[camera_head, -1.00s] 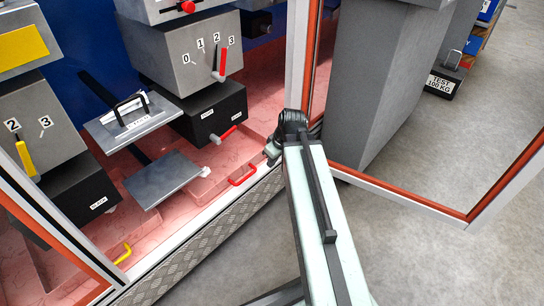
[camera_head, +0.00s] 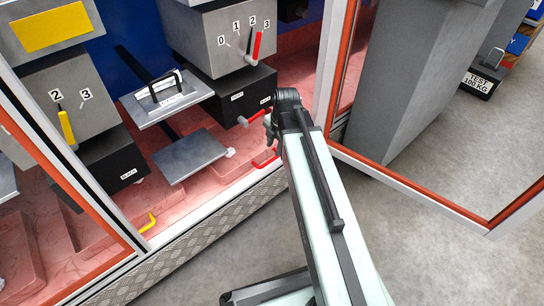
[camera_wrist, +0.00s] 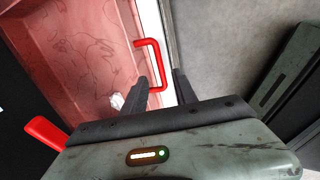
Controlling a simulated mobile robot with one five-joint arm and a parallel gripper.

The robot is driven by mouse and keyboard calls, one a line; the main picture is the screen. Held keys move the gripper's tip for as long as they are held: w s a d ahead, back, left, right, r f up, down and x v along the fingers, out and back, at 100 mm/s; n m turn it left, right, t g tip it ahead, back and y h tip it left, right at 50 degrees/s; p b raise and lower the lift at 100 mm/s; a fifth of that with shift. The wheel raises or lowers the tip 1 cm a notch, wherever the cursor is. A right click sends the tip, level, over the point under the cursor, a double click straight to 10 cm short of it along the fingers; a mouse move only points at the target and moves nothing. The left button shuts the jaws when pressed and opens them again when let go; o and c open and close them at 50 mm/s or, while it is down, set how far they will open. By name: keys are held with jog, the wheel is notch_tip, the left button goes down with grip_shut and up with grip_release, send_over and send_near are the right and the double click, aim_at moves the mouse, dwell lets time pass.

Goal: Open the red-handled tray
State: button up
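The tray (camera_head: 238,147) is a shallow pink-red drawer low in the cabinet; it also fills the upper left of the wrist view (camera_wrist: 75,45). Its red handle (camera_wrist: 155,62) is a U-shaped bar at the tray's front edge. In the head view the handle (camera_head: 266,161) shows just below my gripper (camera_head: 270,130), partly hidden by my arm. In the wrist view my gripper (camera_wrist: 161,78) is open, with two dark fingers apart. The handle's near end appears between the fingers; I cannot tell whether they touch it.
A red lever (camera_head: 254,118) sticks out from a black box above the tray; it also shows in the wrist view (camera_wrist: 45,131). A grey plate (camera_head: 190,157) hangs left of the tray. A yellow handle (camera_head: 149,223) is further left. The open door frame (camera_head: 430,190) stands at right.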

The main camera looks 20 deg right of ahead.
aim_at(271, 160)
jog(key=f+b, duration=0.2)
jog(key=w+f+b, duration=0.1)
jog(key=f+b, duration=0.4)
jog(key=f, duration=0.1)
jog(key=shift+w+a, duration=0.2)
jog(key=shift+a, duration=0.05)
jog(key=shift+r, duration=0.2)
jog(key=shift+c, duration=0.3)
grip_shut()
dwell(0.5)
